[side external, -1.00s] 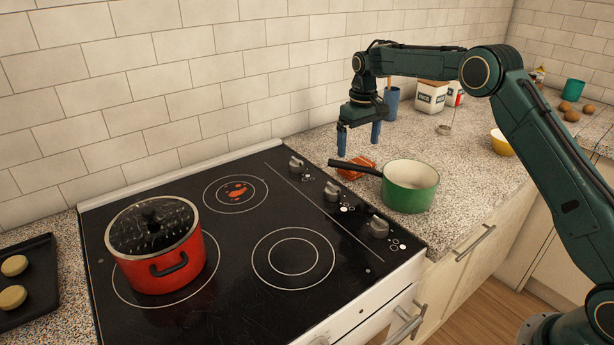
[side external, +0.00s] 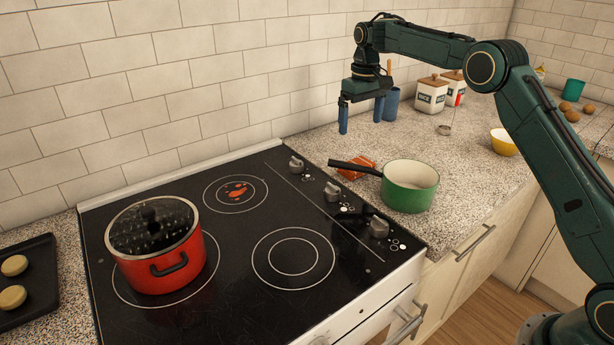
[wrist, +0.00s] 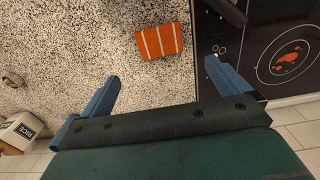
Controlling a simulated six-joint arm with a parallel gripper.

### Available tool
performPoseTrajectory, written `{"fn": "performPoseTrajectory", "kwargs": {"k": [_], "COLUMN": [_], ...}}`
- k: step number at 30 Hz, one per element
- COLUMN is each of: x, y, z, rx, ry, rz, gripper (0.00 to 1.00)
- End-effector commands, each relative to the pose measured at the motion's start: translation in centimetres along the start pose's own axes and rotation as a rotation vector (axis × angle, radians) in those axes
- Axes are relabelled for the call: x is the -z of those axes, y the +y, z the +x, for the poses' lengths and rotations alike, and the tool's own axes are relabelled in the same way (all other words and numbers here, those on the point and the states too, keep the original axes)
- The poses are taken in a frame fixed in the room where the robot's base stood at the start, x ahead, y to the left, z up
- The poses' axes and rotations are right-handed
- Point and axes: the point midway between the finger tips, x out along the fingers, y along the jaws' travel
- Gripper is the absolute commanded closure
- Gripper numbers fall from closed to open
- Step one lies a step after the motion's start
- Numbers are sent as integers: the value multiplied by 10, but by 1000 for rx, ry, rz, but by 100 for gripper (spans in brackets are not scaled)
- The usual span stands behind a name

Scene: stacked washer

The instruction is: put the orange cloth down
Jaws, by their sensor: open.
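The orange cloth (side external: 357,168) lies on the speckled counter just right of the stove, partly hidden behind the green saucepan's dark handle. In the wrist view the cloth (wrist: 160,41) is a folded orange rectangle with pale stripes, lying flat near the stove's edge. My gripper (side external: 361,123) is open and empty, its blue fingers pointing down above the counter, higher than the cloth and apart from it. In the wrist view both fingers of my gripper (wrist: 162,75) are spread wide with nothing between them.
A green saucepan (side external: 411,187) stands on the counter in front of the cloth. The black stove (side external: 250,215) holds a red pot (side external: 158,262) and has a red-orange spill (side external: 237,189) on its back burner. A blue holder (side external: 391,105) and white canisters (side external: 431,96) stand behind.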

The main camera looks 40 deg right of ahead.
Motion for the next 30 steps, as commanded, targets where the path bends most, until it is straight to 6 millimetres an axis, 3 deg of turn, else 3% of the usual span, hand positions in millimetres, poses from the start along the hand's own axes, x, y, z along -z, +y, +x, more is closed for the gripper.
{"fn": "performPoseTrajectory", "kwargs": {"k": [8, 14, 20, 30], "x": [-3, -16, -45, -113], "y": [-2, -9, -22, -46], "z": [-5, -28, -64, -116], "rx": [-1, -5, -10, -17], "ry": [5, 31, 76, 161], "rz": [0, -1, -2, -2], "gripper": [0, 0, 0, 0]}}
